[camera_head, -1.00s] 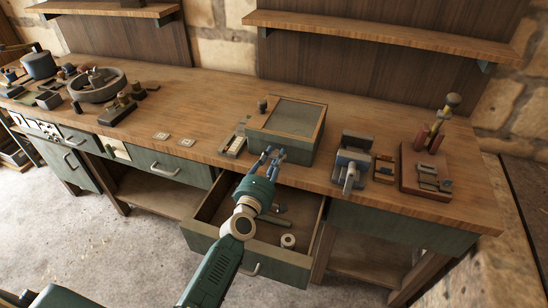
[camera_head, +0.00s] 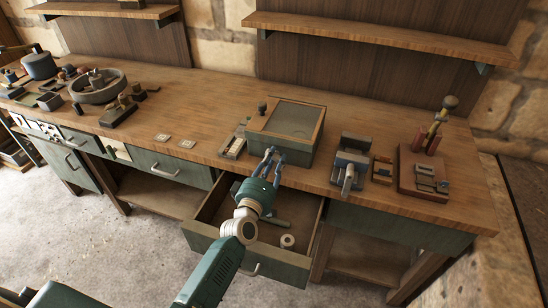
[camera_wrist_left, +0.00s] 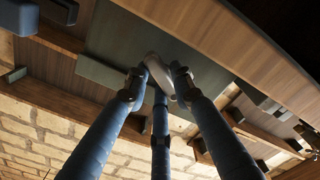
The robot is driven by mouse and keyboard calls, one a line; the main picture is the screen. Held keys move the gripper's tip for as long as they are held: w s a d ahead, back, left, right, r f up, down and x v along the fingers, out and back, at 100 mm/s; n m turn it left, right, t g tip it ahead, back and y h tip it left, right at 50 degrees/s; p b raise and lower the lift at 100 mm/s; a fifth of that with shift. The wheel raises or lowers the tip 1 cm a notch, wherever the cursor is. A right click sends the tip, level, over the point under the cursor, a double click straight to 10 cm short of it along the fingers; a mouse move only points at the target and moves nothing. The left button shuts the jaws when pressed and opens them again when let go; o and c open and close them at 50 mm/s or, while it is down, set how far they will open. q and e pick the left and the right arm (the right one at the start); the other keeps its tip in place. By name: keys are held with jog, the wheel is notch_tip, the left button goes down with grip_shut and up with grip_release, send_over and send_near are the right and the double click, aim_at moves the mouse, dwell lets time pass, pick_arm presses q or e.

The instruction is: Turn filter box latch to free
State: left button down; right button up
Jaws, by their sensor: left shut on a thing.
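The filter box (camera_head: 283,146) is a grey-green box with a wooden-framed lid, standing near the front edge of the bench. My left gripper (camera_head: 272,153) is at the box's front face, with blue fingers reaching up to it. In the left wrist view its fingertips (camera_wrist_left: 158,75) close around a small pale grey rounded piece, the latch (camera_wrist_left: 157,68), against the dark green face. The latch is hidden behind the fingers in the head view, so I cannot tell its exact angle. My right gripper is not in view.
An open drawer (camera_head: 208,239) with a few loose parts sits below my left arm. A small vise (camera_head: 349,165) stands right of the box, and a slotted tray (camera_head: 233,148) lies to its left. The bench between the tray and the two pale plates is clear.

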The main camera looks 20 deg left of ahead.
pick_arm(q)
jog(key=m+p, duration=0.1)
jog(key=m, duration=0.5)
jog(key=shift+d+p, duration=0.1)
jog(key=shift+p, duration=0.25)
jog(key=m, duration=0.5)
jog(key=shift+f+m+p, duration=0.2)
jog(key=shift+m+p, duration=0.1)
jog(key=shift+m, duration=0.1)
jog(key=c, duration=1.5)
grip_release()
jog(key=shift+d, duration=0.1)
jog(key=shift+s, duration=0.15)
jog(key=s, duration=1.1)
jog(key=shift+s+a, duration=0.2)
jog(key=shift+s, duration=0.2)
jog(key=shift+f, duration=0.1)
